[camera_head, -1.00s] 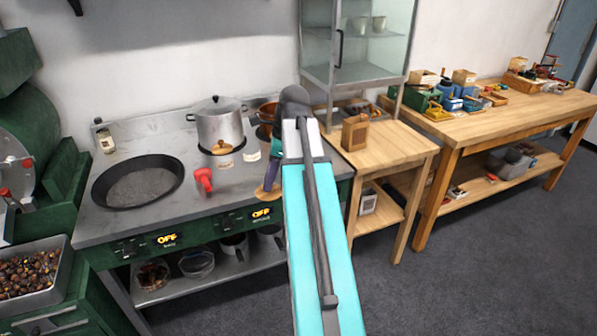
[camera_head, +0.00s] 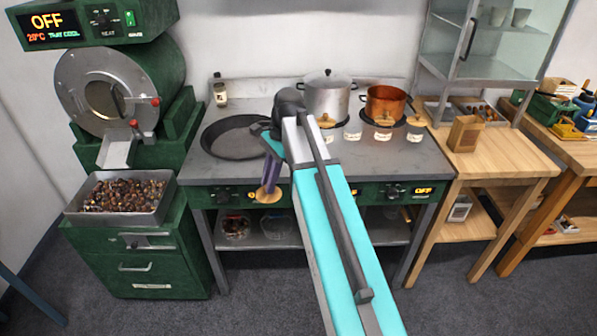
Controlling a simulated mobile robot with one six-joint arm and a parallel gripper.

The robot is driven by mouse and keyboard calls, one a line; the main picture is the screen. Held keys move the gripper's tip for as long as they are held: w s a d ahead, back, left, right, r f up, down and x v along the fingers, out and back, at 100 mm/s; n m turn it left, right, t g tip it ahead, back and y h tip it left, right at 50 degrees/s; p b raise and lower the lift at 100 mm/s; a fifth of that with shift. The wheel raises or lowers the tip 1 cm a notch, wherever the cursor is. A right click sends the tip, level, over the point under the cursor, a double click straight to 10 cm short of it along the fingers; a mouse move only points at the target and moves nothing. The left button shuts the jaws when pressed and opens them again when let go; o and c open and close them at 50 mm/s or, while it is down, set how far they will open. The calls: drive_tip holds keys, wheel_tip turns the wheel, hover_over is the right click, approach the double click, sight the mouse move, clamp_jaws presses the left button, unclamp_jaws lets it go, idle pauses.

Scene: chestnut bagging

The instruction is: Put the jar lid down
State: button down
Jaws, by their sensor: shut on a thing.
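My gripper (camera_head: 267,178) hangs in front of the stove's front edge, left of the picture's middle, with its fingers pointing down. It is shut on the jar lid (camera_head: 268,196), a small round tan disc at the fingertips. The lid looks clear of any surface, though its height is hard to judge. Small jars with tan tops and white labels (camera_head: 383,135) stand on the stove top (camera_head: 395,158) in front of the pots. My arm hides part of the stove's middle.
A dark pan (camera_head: 232,138) is on the stove's left. A steel pot (camera_head: 328,95) and a copper pot (camera_head: 386,103) stand at the back. A tray of chestnuts (camera_head: 72,212) is at left, below the green roaster (camera_head: 105,90). The stove's right front is clear.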

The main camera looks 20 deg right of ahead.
drive_tip(key=shift+w+a+f+n+g+h, duration=0.2)
drive_tip(key=shift+a+f+n+g, duration=0.15)
drive_tip(key=shift+a+n, duration=0.65)
drive_tip(key=shift+w+a+f+n+g+h, duration=0.1)
drive_tip(key=shift+w+a+f+n+g, duration=0.2)
drive_tip(key=shift+a+n, duration=0.75)
drive_tip(key=shift+w+a+f+n+g+h, duration=0.15)
drive_tip(key=shift+a+f+n+g, duration=0.15)
drive_tip(key=shift+a+n, duration=0.7)
drive_tip(key=shift+d+n, duration=0.25)
drive_tip(key=shift+d, duration=0.05)
